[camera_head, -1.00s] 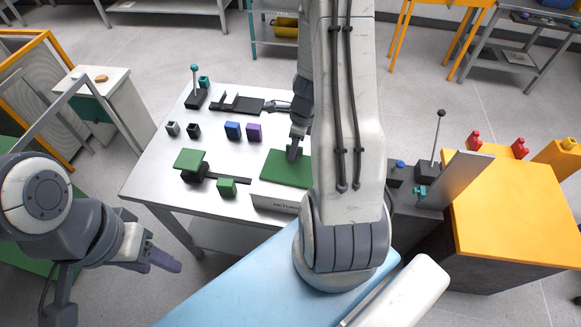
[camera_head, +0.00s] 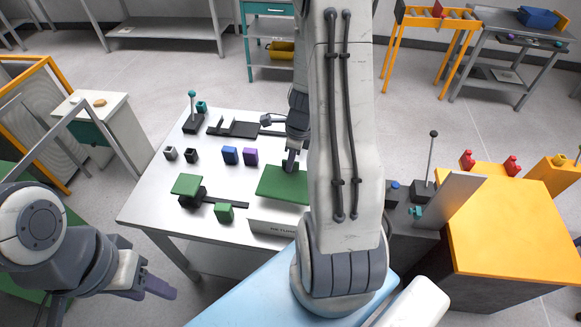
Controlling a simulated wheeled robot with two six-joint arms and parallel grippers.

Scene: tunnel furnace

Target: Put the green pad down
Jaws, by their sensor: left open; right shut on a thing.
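A flat green pad (camera_head: 280,184) shows on the right side of the steel table, behind a white lettered sign (camera_head: 272,227). My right gripper (camera_head: 290,166) points down at the pad's far part and is shut on it. My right arm hides the pad's right edge, and I cannot tell whether the pad touches the surface below. My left gripper (camera_head: 160,289) is open and empty, low at the left, in front of the table.
The steel table (camera_head: 148,205) also holds a green plate on a black fixture (camera_head: 187,184), a green cube (camera_head: 224,213), blue (camera_head: 230,155) and purple (camera_head: 251,156) blocks, and a teal-knobbed lever (camera_head: 192,112). A yellow-topped cabinet (camera_head: 510,235) stands at the right.

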